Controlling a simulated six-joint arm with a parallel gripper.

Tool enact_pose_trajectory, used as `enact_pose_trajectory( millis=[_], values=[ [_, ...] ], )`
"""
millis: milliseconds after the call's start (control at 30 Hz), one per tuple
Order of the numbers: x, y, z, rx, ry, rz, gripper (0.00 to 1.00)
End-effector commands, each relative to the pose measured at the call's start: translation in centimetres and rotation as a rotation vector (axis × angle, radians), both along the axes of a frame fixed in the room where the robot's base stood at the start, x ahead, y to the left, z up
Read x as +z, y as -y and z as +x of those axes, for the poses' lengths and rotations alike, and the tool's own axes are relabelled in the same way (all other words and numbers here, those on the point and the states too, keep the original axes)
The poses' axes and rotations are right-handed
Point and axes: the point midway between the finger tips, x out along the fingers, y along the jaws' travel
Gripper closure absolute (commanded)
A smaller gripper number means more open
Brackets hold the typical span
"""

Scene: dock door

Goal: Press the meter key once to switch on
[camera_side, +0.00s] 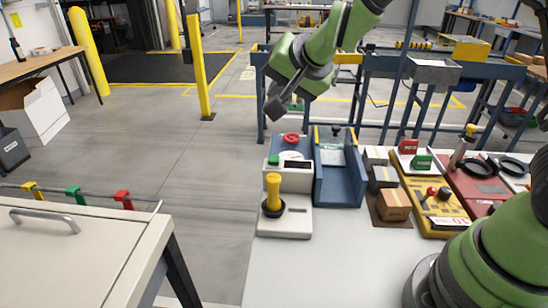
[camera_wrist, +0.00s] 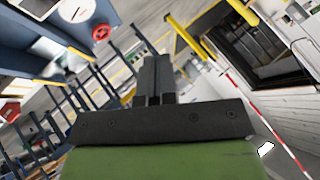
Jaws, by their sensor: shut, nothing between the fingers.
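My gripper (camera_side: 276,104) is shut and empty, held high above and behind the white unit on the work table, tilted down to the left. In the wrist view its dark fingers (camera_wrist: 153,70) are together. The white unit (camera_side: 285,221) has a yellow upright handle (camera_side: 273,190) in front, and a green key (camera_side: 273,160) beside a dark display at the back. Which part is the meter key is not certain at this size. A red round knob (camera_side: 292,139) is behind it. My gripper touches none of these.
A blue stand (camera_side: 338,185) adjoins the white unit. To its right are a cardboard box (camera_side: 394,204), a yellow panel (camera_side: 430,205) with small red and green parts, and a red panel (camera_side: 480,186). A yellow post (camera_side: 199,75) stands behind. The front of the table is clear.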

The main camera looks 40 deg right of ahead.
Motion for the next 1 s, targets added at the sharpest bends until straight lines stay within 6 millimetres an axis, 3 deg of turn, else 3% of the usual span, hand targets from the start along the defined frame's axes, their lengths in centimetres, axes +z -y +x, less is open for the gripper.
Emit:
enact_pose_trajectory(
  millis=[33, 200, 667, 1000],
  values=[
    [-1.2, 0.2, 0.5, -0.026, -0.012, -0.012, 1.0],
    [-3.1, 0.7, 1.3, -0.086, -0.026, -0.038, 1.0],
    [-3.5, 0.9, 1.4, -0.1, -0.028, -0.044, 1.0],
    [-6.4, 0.9, 1.4, -0.097, -0.032, -0.047, 1.0]
  ],
)
